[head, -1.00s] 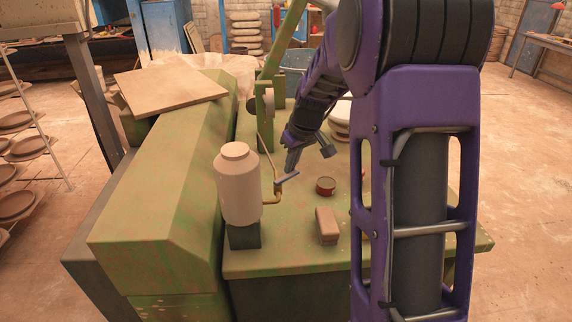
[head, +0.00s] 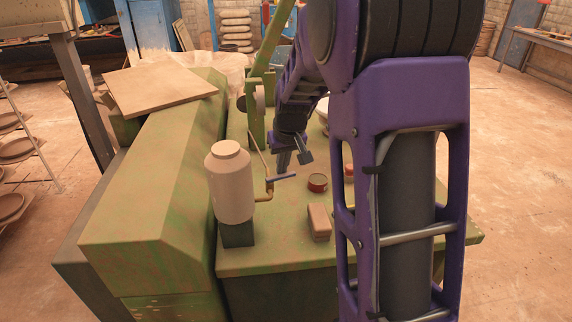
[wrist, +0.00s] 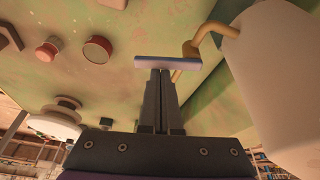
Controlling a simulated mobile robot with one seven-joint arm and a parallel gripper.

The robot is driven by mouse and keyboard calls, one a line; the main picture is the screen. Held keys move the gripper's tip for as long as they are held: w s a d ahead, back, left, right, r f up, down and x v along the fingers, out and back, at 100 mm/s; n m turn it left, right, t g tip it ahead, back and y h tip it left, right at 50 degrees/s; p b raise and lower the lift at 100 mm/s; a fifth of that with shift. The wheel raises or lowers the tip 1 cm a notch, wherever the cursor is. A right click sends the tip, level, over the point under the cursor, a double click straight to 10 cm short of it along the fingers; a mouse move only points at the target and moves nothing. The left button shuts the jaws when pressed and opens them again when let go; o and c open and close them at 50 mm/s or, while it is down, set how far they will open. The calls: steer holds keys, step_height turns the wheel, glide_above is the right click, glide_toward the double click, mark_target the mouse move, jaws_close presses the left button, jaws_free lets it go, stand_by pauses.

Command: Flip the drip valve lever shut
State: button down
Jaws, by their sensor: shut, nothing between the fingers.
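The drip valve lever (head: 281,177) is a blue-grey bar on a brass pipe (head: 263,197) that comes out of the cream jar (head: 231,182). In the head view it lies nearly level, pointing right from the pipe. In the wrist view the lever (wrist: 168,63) crosses just beyond my fingertips, with the brass pipe (wrist: 205,37) at its right end. My gripper (head: 284,168) is shut and empty, just above and behind the lever. In the wrist view my fingertips (wrist: 160,72) appear at or very near the bar; I cannot tell whether they touch.
The green machine housing (head: 150,190) rises left of the jar. A green upright frame (head: 256,115) stands behind.

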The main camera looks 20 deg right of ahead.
steer(key=shift+a+r, duration=0.1)
steer(key=shift+a, duration=0.05)
steer(key=p+v, duration=0.2)
steer(key=v, duration=1.5)
steer(key=shift+s+r, duration=0.1)
steer(key=shift+s, duration=0.05)
